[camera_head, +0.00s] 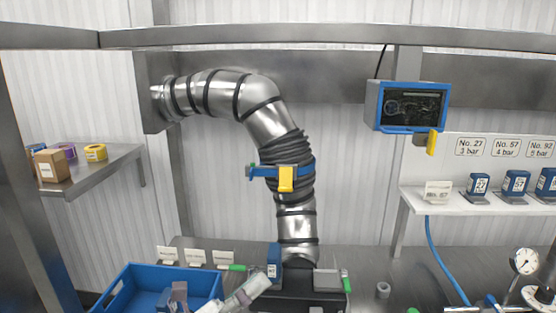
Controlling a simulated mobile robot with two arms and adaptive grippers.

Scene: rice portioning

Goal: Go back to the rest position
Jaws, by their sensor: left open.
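My left gripper (214,294) shows at the bottom edge of the head view, left of centre. It is open, with its grey parts in front of the blue crate (130,279) and the table. I see nothing held between its fingers, though its lower part is cut off by the frame. My right gripper is not in view.
A silver duct (271,123) with black rings comes down to the steel table (225,247). A blue-framed screen (412,106) hangs at the upper right. A white shelf (428,203) carries blue blocks. A left shelf (112,161) holds a box and tape rolls. A gauge (524,261) stands at right.

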